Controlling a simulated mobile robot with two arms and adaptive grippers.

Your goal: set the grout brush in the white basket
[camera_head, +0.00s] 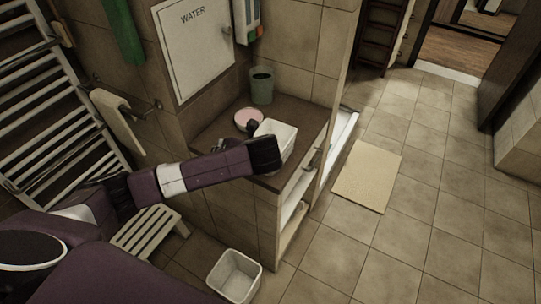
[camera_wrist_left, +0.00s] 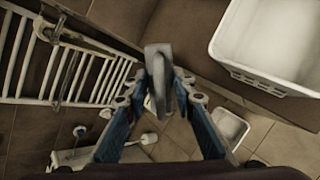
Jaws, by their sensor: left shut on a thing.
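My left gripper (camera_head: 265,155) is over the front of the counter in the head view, with its arm coming in from the left. In the left wrist view its blue fingers (camera_wrist_left: 160,92) are shut on a grey piece, seemingly the grout brush (camera_wrist_left: 157,62), held upright between them. The brush cannot be made out clearly in the head view. A white basket (camera_head: 283,133) stands on the counter just beyond the gripper, partly hidden by it. It also shows at the upper right of the left wrist view (camera_wrist_left: 300,78), apart from the brush. My right gripper is not in view.
A pink round dish (camera_head: 248,117) and a green cup (camera_head: 261,86) stand on the counter. A white bin (camera_head: 235,275) and a slatted stool (camera_head: 150,231) are on the floor. A towel radiator (camera_head: 60,120) is on the left. Floor right of the beige mat (camera_head: 367,175) is clear.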

